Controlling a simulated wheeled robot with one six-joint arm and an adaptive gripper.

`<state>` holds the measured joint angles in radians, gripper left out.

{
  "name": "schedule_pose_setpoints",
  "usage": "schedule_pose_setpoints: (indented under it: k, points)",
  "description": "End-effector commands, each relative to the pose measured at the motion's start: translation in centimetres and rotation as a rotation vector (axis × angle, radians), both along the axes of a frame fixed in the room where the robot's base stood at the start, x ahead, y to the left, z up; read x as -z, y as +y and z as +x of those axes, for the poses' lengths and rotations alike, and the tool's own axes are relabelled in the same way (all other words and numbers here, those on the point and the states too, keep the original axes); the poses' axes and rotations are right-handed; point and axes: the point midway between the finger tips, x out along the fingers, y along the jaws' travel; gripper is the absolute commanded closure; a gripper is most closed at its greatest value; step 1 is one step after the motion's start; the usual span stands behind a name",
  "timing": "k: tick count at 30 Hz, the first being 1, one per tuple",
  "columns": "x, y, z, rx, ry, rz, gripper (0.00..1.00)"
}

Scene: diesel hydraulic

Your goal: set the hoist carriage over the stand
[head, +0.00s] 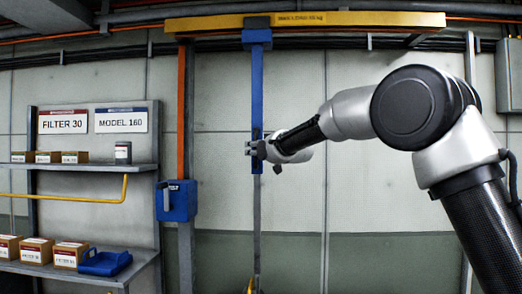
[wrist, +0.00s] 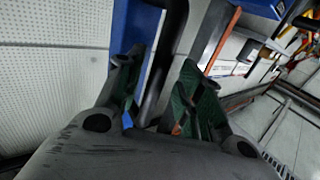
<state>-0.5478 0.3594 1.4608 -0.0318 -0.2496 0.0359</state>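The hoist carriage (head: 256,34) is a blue block on the yellow overhead beam (head: 340,20), left of the beam's middle. A long blue bar (head: 257,90) hangs from it. My gripper (head: 257,150) is at the lower part of this bar. In the wrist view my gripper (wrist: 158,90) has its two green-padded fingers apart, with a dark handle (wrist: 163,60) between them. Gaps show beside the handle, and the blue bar (wrist: 131,25) is behind the left finger. A grey line (head: 257,225) runs down to a yellow piece (head: 250,287) cut off by the bottom edge. I cannot identify the stand.
A blue box (head: 176,201) sits on the post between shelf and hoist bar. A yellow rail (head: 70,198) sticks out below the upper shelf.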

Motion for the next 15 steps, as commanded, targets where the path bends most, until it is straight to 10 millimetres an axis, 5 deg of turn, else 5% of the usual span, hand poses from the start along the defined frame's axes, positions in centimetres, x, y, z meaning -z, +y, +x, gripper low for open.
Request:
schedule_pose_setpoints:
  k: [15]
  points:
    - [0.0, -5.2, -8.6, -0.001, 0.000, 0.000, 0.63]
